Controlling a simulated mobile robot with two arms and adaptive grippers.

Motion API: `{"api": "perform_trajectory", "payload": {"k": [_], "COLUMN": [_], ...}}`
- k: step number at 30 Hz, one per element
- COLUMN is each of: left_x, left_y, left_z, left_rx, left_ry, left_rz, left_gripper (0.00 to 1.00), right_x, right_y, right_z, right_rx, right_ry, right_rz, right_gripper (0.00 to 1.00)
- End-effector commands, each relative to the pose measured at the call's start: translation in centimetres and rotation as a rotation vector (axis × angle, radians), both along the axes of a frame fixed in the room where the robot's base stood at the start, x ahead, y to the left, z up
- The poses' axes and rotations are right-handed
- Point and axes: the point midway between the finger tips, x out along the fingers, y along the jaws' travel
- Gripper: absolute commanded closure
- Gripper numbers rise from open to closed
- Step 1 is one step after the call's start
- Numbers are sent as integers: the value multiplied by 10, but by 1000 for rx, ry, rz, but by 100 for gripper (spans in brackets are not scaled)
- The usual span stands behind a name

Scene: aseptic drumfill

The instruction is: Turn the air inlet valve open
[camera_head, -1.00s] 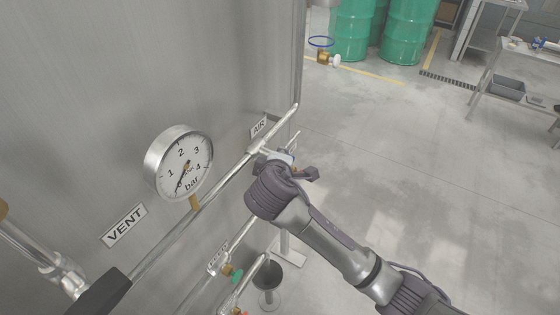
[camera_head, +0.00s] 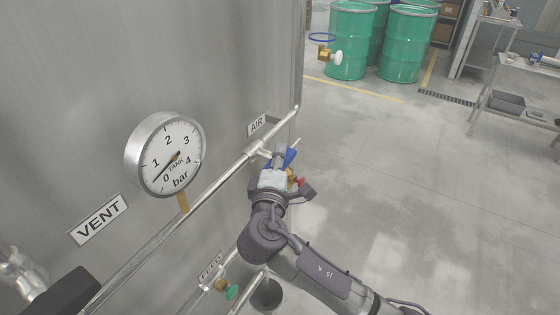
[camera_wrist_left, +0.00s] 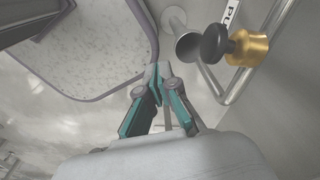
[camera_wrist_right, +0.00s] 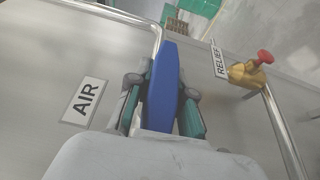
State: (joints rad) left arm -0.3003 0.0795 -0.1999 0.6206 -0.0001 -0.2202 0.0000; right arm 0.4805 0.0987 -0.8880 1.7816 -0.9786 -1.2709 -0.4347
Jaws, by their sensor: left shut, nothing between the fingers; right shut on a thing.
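The air inlet valve's blue lever handle (camera_wrist_right: 161,88) stands between the fingers of my right gripper (camera_wrist_right: 163,95) in the right wrist view. In the head view my right gripper (camera_head: 279,158) is at the pipe beside the AIR label (camera_head: 257,124), and part of the blue handle (camera_head: 291,157) shows past it. The right gripper is shut on this handle; the valve body is mostly hidden. The AIR label also shows in the right wrist view (camera_wrist_right: 85,100). My left gripper (camera_wrist_left: 163,72) is shut and empty in the left wrist view, apart from the black-knobbed brass valve (camera_wrist_left: 245,47).
A pressure gauge (camera_head: 165,155) and VENT label (camera_head: 98,219) are left along the tank wall. A brass relief valve with a red knob (camera_wrist_right: 265,57) is close to the right gripper. A green-knobbed valve (camera_head: 232,292) is below. Open floor (camera_head: 400,190) lies right.

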Motion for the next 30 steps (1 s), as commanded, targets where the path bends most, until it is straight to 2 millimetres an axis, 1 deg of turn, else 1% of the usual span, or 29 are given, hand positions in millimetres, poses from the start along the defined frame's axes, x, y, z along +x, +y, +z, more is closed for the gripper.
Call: {"api": "perform_trajectory", "payload": {"k": [11,12,14,15,16,25,28,30], "left_x": [0,0,0,0,0,-1,0,0], "left_y": [0,0,0,0,0,3,2,2], "left_z": [0,0,0,0,0,-1,-1,-1], "left_rx": [0,0,0,0,0,3,3,2], "left_ry": [0,0,0,0,0,0,0,1], "left_rz": [0,0,0,0,0,-1,0,0], "left_gripper": [100,100,100,100,100,100,100,100], "right_x": [0,0,0,0,0,-1,-8,-18], "right_y": [0,0,0,0,0,0,2,5], "right_z": [-2,-2,-1,-1,-1,-1,-2,-2], "right_rx": [-6,-6,-6,-6,-6,-4,-4,-3], "right_ry": [1,1,1,1,0,0,1,1], "right_rz": [-1,-1,0,0,0,0,2,3], "right_gripper": [100,74,64,58,54,54,54,54]}}
